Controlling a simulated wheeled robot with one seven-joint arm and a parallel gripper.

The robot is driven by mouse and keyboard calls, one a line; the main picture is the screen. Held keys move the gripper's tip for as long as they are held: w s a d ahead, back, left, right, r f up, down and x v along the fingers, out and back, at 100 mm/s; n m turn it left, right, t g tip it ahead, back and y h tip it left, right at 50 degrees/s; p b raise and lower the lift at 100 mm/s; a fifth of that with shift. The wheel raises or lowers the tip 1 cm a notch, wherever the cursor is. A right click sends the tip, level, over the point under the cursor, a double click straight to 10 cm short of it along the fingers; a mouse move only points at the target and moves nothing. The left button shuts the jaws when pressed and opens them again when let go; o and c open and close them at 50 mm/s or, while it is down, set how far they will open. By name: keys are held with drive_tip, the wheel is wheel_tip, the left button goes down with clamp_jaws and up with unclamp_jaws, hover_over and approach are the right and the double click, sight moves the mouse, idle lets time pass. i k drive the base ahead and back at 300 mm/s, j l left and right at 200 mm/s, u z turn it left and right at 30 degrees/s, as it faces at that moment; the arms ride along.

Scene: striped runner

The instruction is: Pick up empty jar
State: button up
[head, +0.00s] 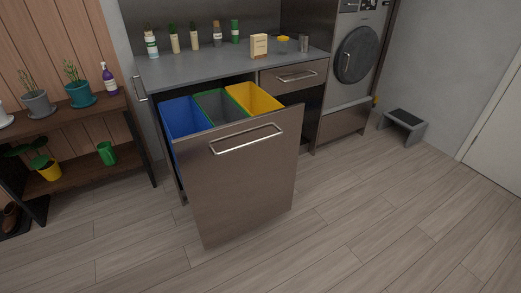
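A small clear or grey upright cylinder (304,43) stands at the right end of the grey counter (190,68). It looks like a glass or an empty jar, but it is too small to tell which. Left of it is a short vessel with a yellow top (283,45), possibly a lidded jar; its contents cannot be made out. A tan box (259,46) stands beside that vessel, nearer the counter's front edge. My gripper is not in the head view.
A pulled-out bin drawer (245,185) with blue (184,118), grey (220,106) and yellow (254,98) bins juts out before the counter. Several bottles line the counter's back. A plant shelf (75,178) is left, a step stool (403,124) right. The foreground floor is clear.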

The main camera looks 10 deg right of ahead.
sight(282, 47)
drive_tip(key=i+l+z, duration=0.5)
drive_tip(key=i, duration=0.2)
drive_tip(key=i+l+z, duration=0.1)
drive_tip(key=i+z, duration=0.15)
drive_tip(key=i, duration=0.15)
drive_tip(key=i+l+z, duration=0.1)
drive_tip(key=i+z, duration=0.25)
drive_tip(key=i, duration=0.65)
drive_tip(key=i+j+z, duration=0.15)
drive_tip(key=i+z, duration=0.25)
drive_tip(key=i, duration=1)
drive_tip(key=i+l+u, duration=0.15)
drive_tip(key=i, duration=0.25)
drive_tip(key=i+u, duration=0.2)
drive_tip(key=u, duration=0.2)
drive_tip(key=i+l+u, duration=0.15)
drive_tip(key=u, duration=0.25)
drive_tip(key=i+l+u, duration=0.15)
drive_tip(key=u, duration=0.25)
drive_tip(key=i+u, duration=0.15)
drive_tip(key=u, duration=0.25)
drive_tip(key=i+l+u, duration=0.1)
drive_tip(key=u, duration=0.35)
drive_tip(key=i+l+u, duration=0.15)
drive_tip(key=u, duration=0.25)
drive_tip(key=l+u, duration=0.2)
drive_tip(key=u, duration=0.25)
drive_tip(key=i+l+u, duration=0.15)
drive_tip(key=u, duration=0.25)
drive_tip(key=k+l, duration=0.05)
